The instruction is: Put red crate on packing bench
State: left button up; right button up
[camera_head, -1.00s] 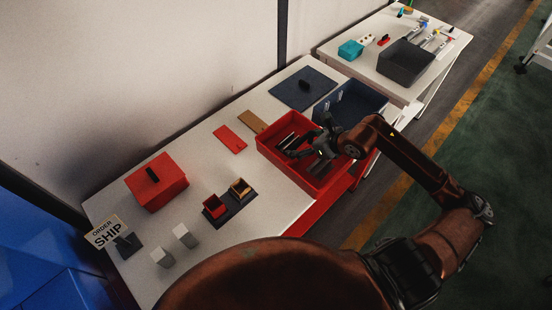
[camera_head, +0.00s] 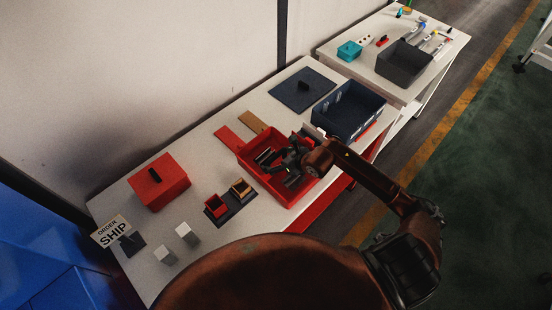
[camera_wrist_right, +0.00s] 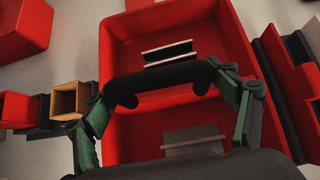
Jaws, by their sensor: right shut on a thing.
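The red crate (camera_head: 262,177) is an open red tray with dark and metallic strips inside, at the right side of the white-topped packing bench (camera_head: 135,258) in the head view. Whether its base touches the bench or hangs just above it, I cannot tell. My right gripper (camera_head: 291,158) reaches into the crate from the right and is shut on it. In the right wrist view the red crate (camera_wrist_right: 145,28) lies below the gripper, with a dark bar across its middle between the green-sided fingers. My left gripper is not in view.
A navy bin (camera_head: 345,108) stands close behind the crate. A red lidded box (camera_head: 158,182), small red and tan boxes on a dark base (camera_head: 236,209), and grey blocks (camera_head: 165,257) stand to the left. A red flat panel (camera_head: 229,139) lies beside the crate.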

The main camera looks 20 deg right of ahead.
jog(key=o, duration=1.5)
jog(key=shift+f, duration=0.15)
jog(key=shift+o, duration=0.2)
jog(key=b+v, duration=0.1)
jog(key=v, duration=1.1)
